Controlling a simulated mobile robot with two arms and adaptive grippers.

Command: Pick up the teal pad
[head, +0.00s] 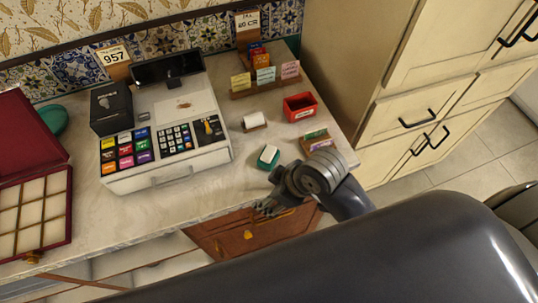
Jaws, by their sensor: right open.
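A small teal pad (268,163) with a white top lies near the front edge of the marble counter, left of my right wrist. My right gripper (266,208) is just in front of and below the pad in the picture, by the counter's front edge, with its fingers pointing left. It is open, and I see nothing between its fingers. The gripper and pad look apart. My left gripper is not in view.
A cash register (170,140) stands left of the pad. An open red box (66,222) sits far left. Bare counter (225,185) lies left of the pad.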

